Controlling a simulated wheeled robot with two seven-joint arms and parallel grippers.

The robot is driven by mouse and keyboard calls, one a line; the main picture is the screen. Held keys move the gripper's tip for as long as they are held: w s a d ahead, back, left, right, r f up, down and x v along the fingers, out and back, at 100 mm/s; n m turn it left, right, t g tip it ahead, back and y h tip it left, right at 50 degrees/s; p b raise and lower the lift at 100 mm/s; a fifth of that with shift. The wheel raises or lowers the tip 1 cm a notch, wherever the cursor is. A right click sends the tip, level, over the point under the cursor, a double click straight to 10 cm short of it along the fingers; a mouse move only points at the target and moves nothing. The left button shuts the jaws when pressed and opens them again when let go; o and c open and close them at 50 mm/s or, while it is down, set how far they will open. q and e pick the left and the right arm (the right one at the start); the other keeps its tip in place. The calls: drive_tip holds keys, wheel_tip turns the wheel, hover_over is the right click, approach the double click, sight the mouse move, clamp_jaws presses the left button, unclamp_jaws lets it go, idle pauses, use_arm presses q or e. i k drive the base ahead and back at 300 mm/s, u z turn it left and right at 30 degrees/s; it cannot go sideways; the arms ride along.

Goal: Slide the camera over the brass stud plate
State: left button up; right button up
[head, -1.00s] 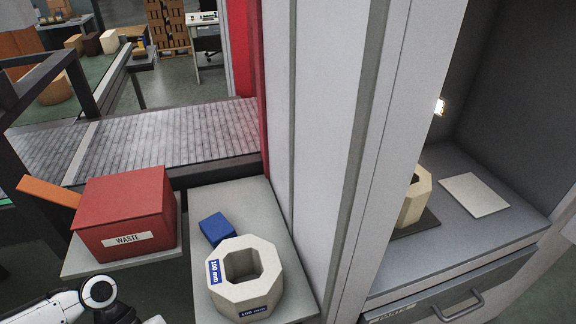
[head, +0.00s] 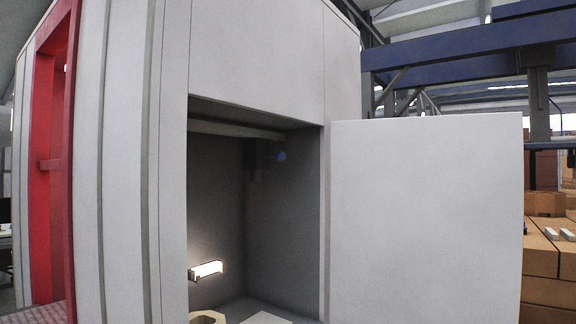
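A dark boxy device (head: 262,158) with a round blue spot like a lens hangs high inside the open cabinet, near its back right corner. It may be the camera, but it is in shadow and its details are unclear. A pale horizontal bar (head: 235,130) runs under the top of the opening. I cannot make out a brass stud plate in this view. Neither of my grippers is in view.
The cabinet door (head: 425,215) stands open to the right. A lit lamp (head: 206,270) glows low inside. An octagonal block (head: 207,318) and a pale flat plate (head: 264,318) show at the bottom edge. Stacked brown blocks (head: 550,262) stand far right.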

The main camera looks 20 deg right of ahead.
sight(256, 156)
drive_tip(key=u, duration=0.3)
drive_tip(key=k, duration=0.35)
drive_tip(key=z, duration=1.2)
drive_tip(key=i, duration=0.8)
drive_tip(key=u, duration=0.75)
drive_tip(key=i, duration=0.45)
drive_tip(key=u, duration=0.45)
